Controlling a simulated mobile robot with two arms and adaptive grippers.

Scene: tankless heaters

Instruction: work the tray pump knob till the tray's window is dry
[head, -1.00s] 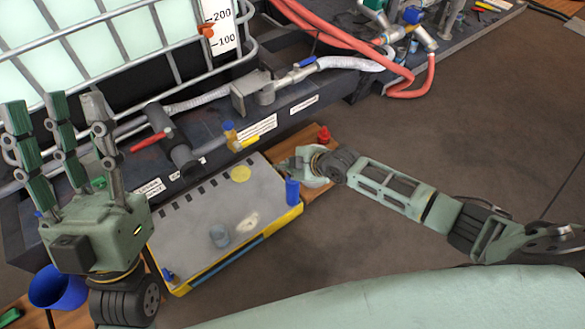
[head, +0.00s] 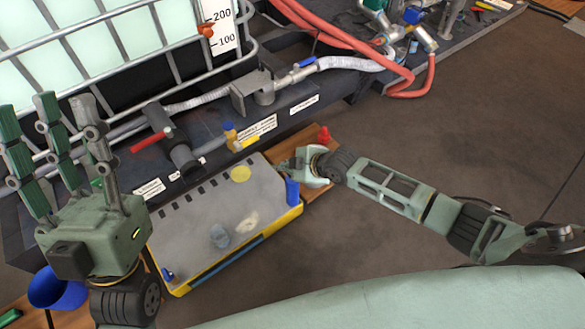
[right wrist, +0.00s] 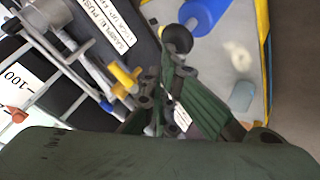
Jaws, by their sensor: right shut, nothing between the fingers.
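The tray (head: 190,225) is a flat grey unit with a yellow rim, below the tank frame in the head view. A blue knob (head: 292,191) stands at its right end and leans slightly; I take it for the pump knob. It also shows in the right wrist view (right wrist: 205,14). My right gripper (head: 287,168) is shut and empty, just behind the knob; I cannot tell whether they touch. My left gripper (head: 50,115) is open and empty, fingers raised, left of the tray. The tray top has a yellow disc (head: 240,174) and a pale patch (head: 247,222); I cannot tell which is the window.
A blue-grey rounded piece (head: 220,236) is on the tray top. A blue bucket (head: 55,288) stands at lower left. A red-handled valve (head: 152,142) and a yellow-handled fitting (head: 243,144) project above the tray. Red hoses (head: 350,52) run behind. Floor at right is clear.

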